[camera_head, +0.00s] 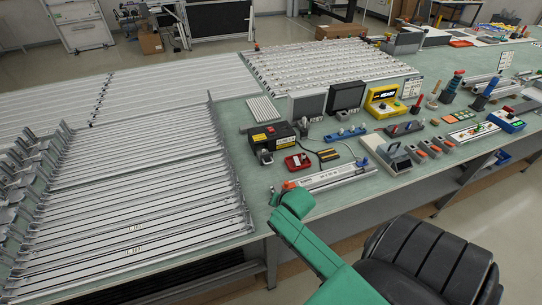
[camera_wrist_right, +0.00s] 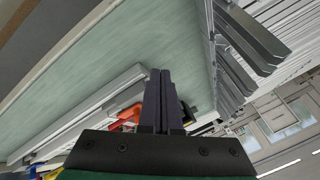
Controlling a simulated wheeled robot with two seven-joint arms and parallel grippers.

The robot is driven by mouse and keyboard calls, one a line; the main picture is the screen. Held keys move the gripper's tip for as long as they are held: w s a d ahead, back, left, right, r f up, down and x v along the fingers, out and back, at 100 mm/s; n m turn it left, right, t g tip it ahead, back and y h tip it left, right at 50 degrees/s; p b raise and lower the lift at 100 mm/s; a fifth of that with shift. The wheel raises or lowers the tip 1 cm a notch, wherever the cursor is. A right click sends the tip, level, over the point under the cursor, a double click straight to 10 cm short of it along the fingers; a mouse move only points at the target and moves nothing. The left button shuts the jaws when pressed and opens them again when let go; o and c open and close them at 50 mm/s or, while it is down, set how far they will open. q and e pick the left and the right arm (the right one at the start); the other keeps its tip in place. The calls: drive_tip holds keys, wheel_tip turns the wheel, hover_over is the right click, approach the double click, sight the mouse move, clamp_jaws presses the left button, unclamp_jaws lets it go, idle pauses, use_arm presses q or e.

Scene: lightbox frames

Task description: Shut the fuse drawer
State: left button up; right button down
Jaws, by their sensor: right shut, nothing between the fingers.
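My right arm comes in from the bottom of the head view, green. Its dark gripper (camera_head: 276,194) is small there, at the front edge of the table beside the left end of a long pale metal unit (camera_head: 335,176). An orange block (camera_head: 289,185) sits at that end. In the right wrist view the gripper (camera_wrist_right: 160,75) has its two dark fingers together, with nothing between them. The orange block (camera_wrist_right: 127,115) shows left of the fingers, partly hidden by them. I cannot tell for certain which part is the fuse drawer. My left gripper is not in view.
A rack of long metal strips (camera_head: 130,190) fills the table's left side. A red tray (camera_head: 297,162), a black and yellow box (camera_head: 272,136) and several small devices stand behind the pale unit. Bare green tabletop (camera_head: 240,122) shows between rack and devices.

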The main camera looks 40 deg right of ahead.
sight(266, 157)
drive_tip(key=w+d+r+m+t, duration=0.1)
drive_tip(key=w+d+m, duration=0.1)
drive_tip(key=m, duration=0.1)
drive_tip(key=w+d+r+m+t+h, duration=0.1)
drive_tip(key=w+d+r+m, duration=0.1)
drive_tip(key=d+m, duration=0.1)
drive_tip(key=w+d+r+m+t, duration=0.1)
drive_tip(key=w+d+m, duration=0.1)
drive_tip(key=d+m, duration=0.1)
drive_tip(key=shift+w+d+r+m+h, duration=0.15)
drive_tip(key=shift+w+r+m+h, duration=0.15)
drive_tip(key=shift+w+r+m, duration=0.1)
drive_tip(key=shift+w+d+f, duration=0.1)
drive_tip(key=shift+d+f, duration=0.05)
drive_tip(key=shift+f, duration=0.05)
drive_tip(key=b+x, duration=0.9)
drive_tip(key=b, duration=0.2)
drive_tip(key=shift+f+b, duration=0.25)
drive_tip(key=shift+b, duration=0.15)
drive_tip(key=shift+w+d+f+b, duration=0.1)
drive_tip(key=shift+d+b, duration=0.05)
drive_tip(key=shift+b, duration=0.15)
drive_tip(key=shift+w, duration=0.1)
drive_tip(key=shift+r, duration=0.2)
